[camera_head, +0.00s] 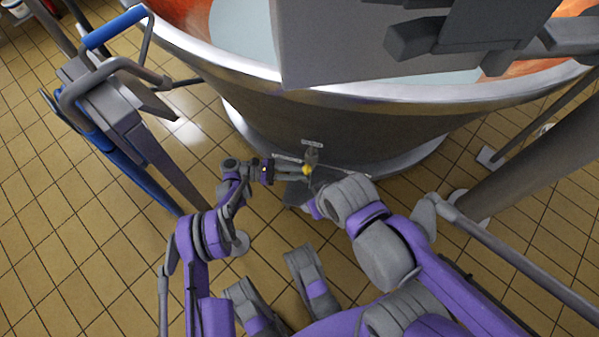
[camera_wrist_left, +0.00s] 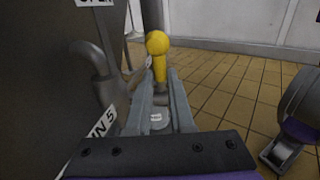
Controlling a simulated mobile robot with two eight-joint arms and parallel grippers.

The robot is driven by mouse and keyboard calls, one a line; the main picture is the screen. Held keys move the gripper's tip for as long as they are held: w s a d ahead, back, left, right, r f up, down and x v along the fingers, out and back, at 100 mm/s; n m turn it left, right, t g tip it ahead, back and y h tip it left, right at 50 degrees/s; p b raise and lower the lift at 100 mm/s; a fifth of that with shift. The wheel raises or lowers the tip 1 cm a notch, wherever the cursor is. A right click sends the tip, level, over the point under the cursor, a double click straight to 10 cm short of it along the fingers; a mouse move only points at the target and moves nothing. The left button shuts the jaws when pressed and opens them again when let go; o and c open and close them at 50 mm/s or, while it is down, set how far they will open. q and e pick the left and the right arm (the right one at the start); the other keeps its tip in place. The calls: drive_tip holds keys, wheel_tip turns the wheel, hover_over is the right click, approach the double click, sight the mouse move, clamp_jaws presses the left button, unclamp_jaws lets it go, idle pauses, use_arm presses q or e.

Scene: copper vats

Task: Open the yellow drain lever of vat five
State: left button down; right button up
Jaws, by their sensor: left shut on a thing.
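The yellow drain lever (camera_head: 307,170) is at the foot of the large metal vat (camera_head: 330,125). In the left wrist view its round knob and yellow handle (camera_wrist_left: 158,45) stand upright, just beyond and between my fingertips. My left gripper (camera_head: 290,170) reaches it from the left, with its fingers on either side of the lever, shut on it. The fingers (camera_wrist_left: 163,95) also show in the left wrist view. A label with "IN 5" legible (camera_wrist_left: 103,121) is beside the left finger. My right arm comes in close on the right of the lever; I cannot make out its fingers.
A grey pipe elbow (camera_wrist_left: 92,65) and the dark vat wall (camera_wrist_left: 40,80) are close on the left of the gripper. A blue-handled cart or frame (camera_head: 115,30) stands at the left. Tiled floor (camera_head: 60,250) is open at the lower left.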

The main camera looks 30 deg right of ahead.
use_arm(q)
drive_tip(key=shift+a, duration=0.1)
idle(0.4)
drive_tip(key=c, duration=0.8)
unclamp_jaws()
wheel_tip(320, 180, up, 10)
drive_tip(key=p, duration=0.2)
drive_tip(key=shift+p, duration=0.35)
